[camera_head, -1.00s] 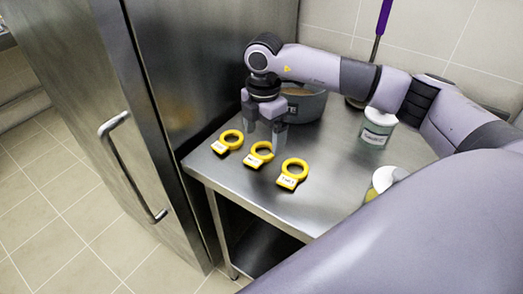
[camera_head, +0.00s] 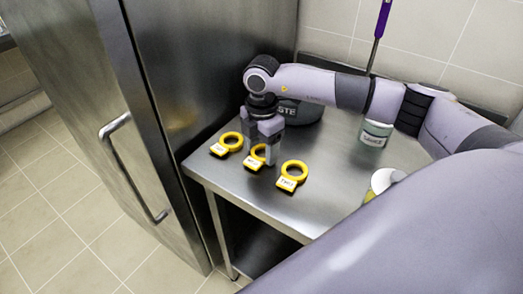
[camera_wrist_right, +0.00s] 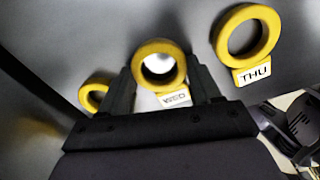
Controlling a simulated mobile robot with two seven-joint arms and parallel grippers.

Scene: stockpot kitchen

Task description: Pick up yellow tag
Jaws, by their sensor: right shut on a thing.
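Three yellow ring tags with white labels lie in a row on the steel table. The middle tag (camera_head: 250,162) reads "WED" in the right wrist view (camera_wrist_right: 175,98). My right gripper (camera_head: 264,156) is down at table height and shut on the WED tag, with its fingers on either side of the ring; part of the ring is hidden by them. The right-hand tag (camera_head: 287,184) reads "THU" in the wrist view (camera_wrist_right: 253,74). The left-hand tag (camera_head: 217,150) has a label that I cannot read. My left gripper is not in view.
A white-and-green jar (camera_head: 375,134) and another container (camera_head: 381,181) stand to the right. A steel cabinet door with a handle (camera_head: 130,165) is at the left.

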